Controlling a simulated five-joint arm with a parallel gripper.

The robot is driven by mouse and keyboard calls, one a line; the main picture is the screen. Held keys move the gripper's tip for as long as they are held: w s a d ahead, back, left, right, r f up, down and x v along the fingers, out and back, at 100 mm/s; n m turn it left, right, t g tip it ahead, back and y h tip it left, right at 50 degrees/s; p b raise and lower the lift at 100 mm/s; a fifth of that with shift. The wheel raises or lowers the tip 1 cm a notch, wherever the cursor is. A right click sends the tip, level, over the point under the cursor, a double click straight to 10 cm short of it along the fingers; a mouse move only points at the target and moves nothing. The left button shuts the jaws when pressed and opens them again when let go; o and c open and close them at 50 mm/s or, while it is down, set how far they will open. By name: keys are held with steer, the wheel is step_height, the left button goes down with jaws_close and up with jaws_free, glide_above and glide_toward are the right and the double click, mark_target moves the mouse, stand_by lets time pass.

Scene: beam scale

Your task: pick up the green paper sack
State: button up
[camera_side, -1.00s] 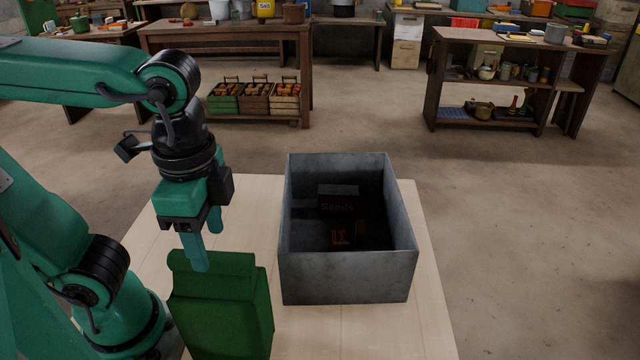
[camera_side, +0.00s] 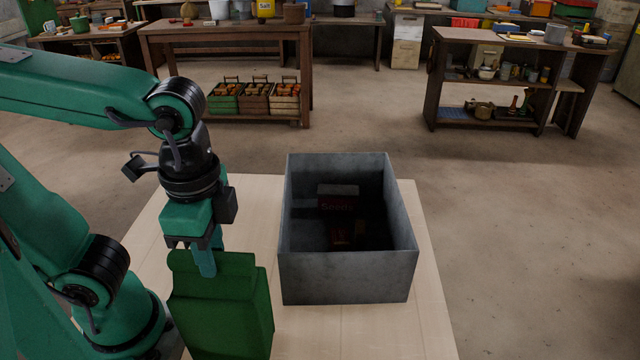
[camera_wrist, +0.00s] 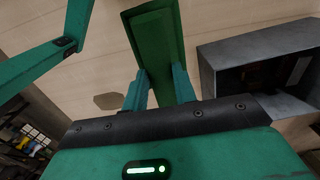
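The green paper sack (camera_side: 222,305) stands upright on the pale table in the side view, its folded top towards my gripper. It also shows in the wrist view (camera_wrist: 156,40), running up between my fingers. My gripper (camera_side: 206,268) is at the sack's top in the side view, pointing down. In the wrist view my gripper (camera_wrist: 160,85) has its two fingers apart, one on each side of the sack's top end. Whether the fingers touch the sack is not clear. The sack's lower front is cut off by the side view's bottom edge.
An open grey metal box (camera_side: 347,278) stands on the table (camera_side: 420,330) just right of the sack. Dark red packets (camera_side: 338,200) lie in its shadowed inside. Its near wall rises close to the sack. Workbenches and shelves stand far behind.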

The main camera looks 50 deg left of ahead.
jaws_close()
stand_by(0.9)
steer(key=shift+r, duration=0.1)
steer(key=shift+r, duration=0.2)
step_height(320, 180, up, 10)
steer(key=shift+f, duration=0.25)
stand_by(0.8)
stand_by(0.6)
